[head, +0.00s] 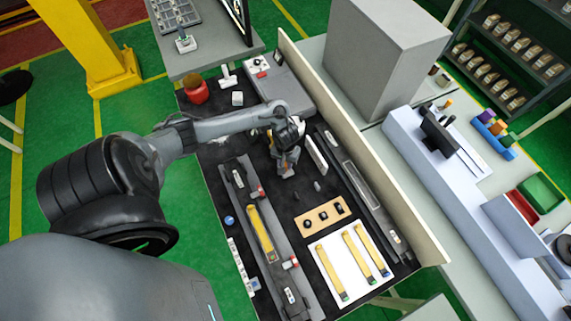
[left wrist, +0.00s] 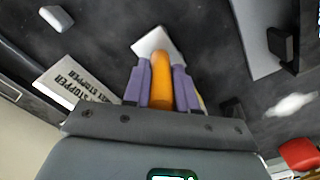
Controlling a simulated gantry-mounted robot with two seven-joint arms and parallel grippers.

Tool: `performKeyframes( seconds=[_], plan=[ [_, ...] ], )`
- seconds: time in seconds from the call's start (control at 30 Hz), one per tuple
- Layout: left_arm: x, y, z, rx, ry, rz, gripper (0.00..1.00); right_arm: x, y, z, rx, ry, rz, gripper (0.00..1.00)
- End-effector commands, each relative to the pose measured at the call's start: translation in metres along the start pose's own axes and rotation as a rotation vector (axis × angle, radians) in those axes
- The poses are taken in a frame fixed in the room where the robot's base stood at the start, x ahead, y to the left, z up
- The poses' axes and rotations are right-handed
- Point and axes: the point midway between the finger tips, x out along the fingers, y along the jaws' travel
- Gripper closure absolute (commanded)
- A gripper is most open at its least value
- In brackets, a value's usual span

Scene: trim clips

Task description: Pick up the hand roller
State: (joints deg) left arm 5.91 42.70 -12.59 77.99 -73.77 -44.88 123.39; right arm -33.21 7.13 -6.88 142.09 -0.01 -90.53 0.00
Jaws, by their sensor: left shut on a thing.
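In the left wrist view, an orange rounded handle (left wrist: 162,85), which looks like the hand roller's, lies between the two purple fingers of my left gripper (left wrist: 162,88). The gripper is shut on it. A pale flat piece (left wrist: 152,40) shows just past the handle; I cannot tell if it belongs to the roller. In the head view, my left gripper (head: 287,168) points down over the dark mat, and my arm and wrist mostly hide the roller. My right gripper is not in view.
A white block marked "STOPPER" (left wrist: 72,88) stands beside the gripper. A long grey rail fixture (head: 262,235) lies to the left, another (head: 362,190) to the right. Nearer are a tan block with dark clips (head: 322,215) and a white sheet with yellow strips (head: 335,258). A red jar (head: 195,93) stands at back left.

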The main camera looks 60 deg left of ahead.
Motion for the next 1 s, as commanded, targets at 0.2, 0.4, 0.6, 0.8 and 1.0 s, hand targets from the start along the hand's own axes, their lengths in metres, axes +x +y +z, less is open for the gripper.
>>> performKeyframes(
  seconds=[0.2, 0.4, 0.6, 0.8, 1.0],
  plan=[
    [-0.004, 0.000, -0.001, 0.000, 0.002, 0.001, 1.00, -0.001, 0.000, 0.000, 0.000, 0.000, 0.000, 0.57],
    [-0.021, 0.000, -0.001, 0.001, 0.003, 0.001, 1.00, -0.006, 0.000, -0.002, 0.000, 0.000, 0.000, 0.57],
    [-0.051, 0.011, 0.009, 0.004, 0.000, 0.005, 1.00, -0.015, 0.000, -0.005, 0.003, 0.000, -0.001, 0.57],
    [-0.081, 0.039, 0.038, 0.005, 0.002, 0.002, 1.00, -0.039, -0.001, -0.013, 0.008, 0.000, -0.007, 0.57],
    [-0.099, 0.063, 0.062, 0.004, 0.002, 0.003, 1.00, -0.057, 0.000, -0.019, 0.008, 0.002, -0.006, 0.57]
  ],
)
